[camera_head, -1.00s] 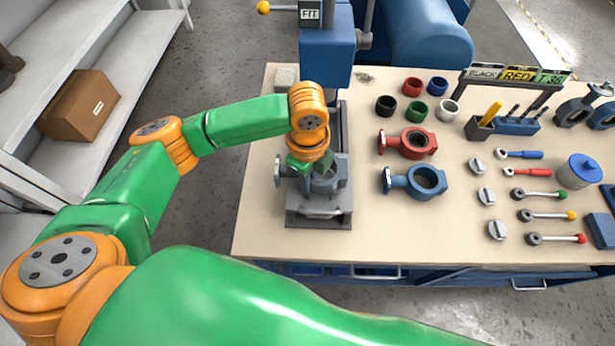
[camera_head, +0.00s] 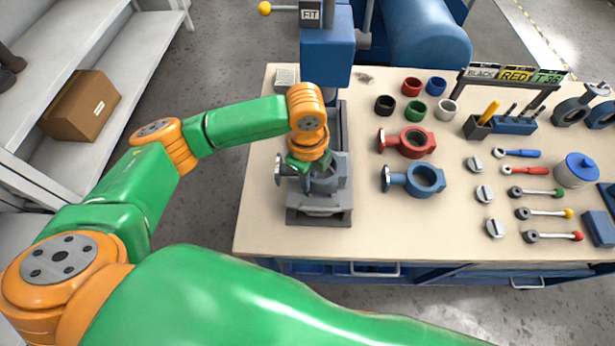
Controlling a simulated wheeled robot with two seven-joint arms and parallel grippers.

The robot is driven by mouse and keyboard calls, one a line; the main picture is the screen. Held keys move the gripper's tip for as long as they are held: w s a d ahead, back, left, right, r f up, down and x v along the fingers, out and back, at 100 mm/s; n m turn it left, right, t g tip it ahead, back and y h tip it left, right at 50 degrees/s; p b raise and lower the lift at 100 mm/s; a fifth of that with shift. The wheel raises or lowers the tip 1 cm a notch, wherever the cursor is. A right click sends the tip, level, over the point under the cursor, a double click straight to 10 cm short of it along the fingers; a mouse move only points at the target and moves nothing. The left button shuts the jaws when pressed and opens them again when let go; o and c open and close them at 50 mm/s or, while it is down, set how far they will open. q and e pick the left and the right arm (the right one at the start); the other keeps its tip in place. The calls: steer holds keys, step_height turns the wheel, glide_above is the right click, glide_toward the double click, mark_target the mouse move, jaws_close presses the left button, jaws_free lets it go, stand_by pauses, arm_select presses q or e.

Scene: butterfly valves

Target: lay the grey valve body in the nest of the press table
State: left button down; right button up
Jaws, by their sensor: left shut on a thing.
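The grey valve body (camera_head: 340,172) is at the press table (camera_head: 319,213), below the blue press head. It appears to lie flat over the table's grey plate, with its flange pointing left. Whether it is fully seated in the nest cannot be told, as the nest is hidden beneath it. My left gripper (camera_head: 312,172) comes down from above on the body's left part and is shut on it. The fingertips are partly hidden by the wrist. My right gripper is not in view; a large green link of my arm fills the bottom of the view.
A red valve body (camera_head: 415,142) and a blue valve body (camera_head: 424,181) lie right of the press. Several coloured rings (camera_head: 416,111) stand behind them. Discs and ratchet tools (camera_head: 540,213) lie farther right. The blue press column (camera_head: 326,58) rises behind my gripper. The bench's front left is clear.

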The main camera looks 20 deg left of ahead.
arm_select(q)
steer(key=shift+s+f+g, duration=0.3)
steer(key=shift+s+f, duration=0.35)
steer(key=shift+f, duration=0.25)
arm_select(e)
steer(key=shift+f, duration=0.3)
arm_select(q)
steer(key=c, duration=0.8)
jaws_free()
steer(key=r, duration=0.1)
steer(key=w+r, duration=0.1)
steer(key=r, duration=0.1)
steer(key=shift+w+r, duration=0.3)
steer(key=shift+w, duration=0.05)
steer(key=r, duration=0.5)
steer(key=shift+s+r+p, duration=0.1)
steer(key=shift+s+p, duration=0.2)
steer(key=shift+p, duration=0.05)
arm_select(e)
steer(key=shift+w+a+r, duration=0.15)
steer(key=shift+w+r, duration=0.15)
arm_select(q)
steer(key=shift+s, duration=0.1)
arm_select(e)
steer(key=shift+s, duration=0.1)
